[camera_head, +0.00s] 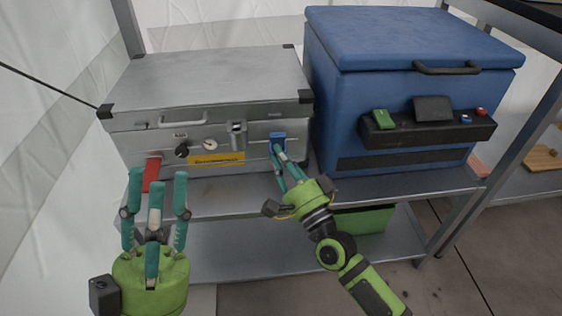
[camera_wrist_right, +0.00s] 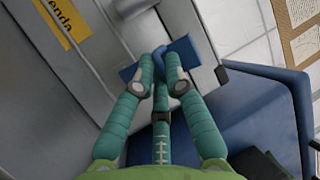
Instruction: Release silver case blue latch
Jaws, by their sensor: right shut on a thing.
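The silver case (camera_head: 215,80) stands closed on the metal shelf, with a handle, knob and gauge on its front. Its blue latch (camera_head: 277,140) is at the right end of the front face. My right gripper (camera_head: 279,156) reaches the latch from below, its green fingers shut on it. In the right wrist view the fingertips (camera_wrist_right: 160,68) close around the blue latch (camera_wrist_right: 183,49). A red latch (camera_head: 152,173) hangs at the left end of the case front. My left gripper (camera_head: 155,185) is in front of the case near the red latch, fingers spread and empty.
A blue cooler box (camera_head: 400,90) with a black control strip (camera_head: 427,128) stands right of the case on the same shelf. A yellow label (camera_head: 217,158) is on the case front. The lower shelf (camera_head: 250,250) holds a green box (camera_head: 362,221) at the right.

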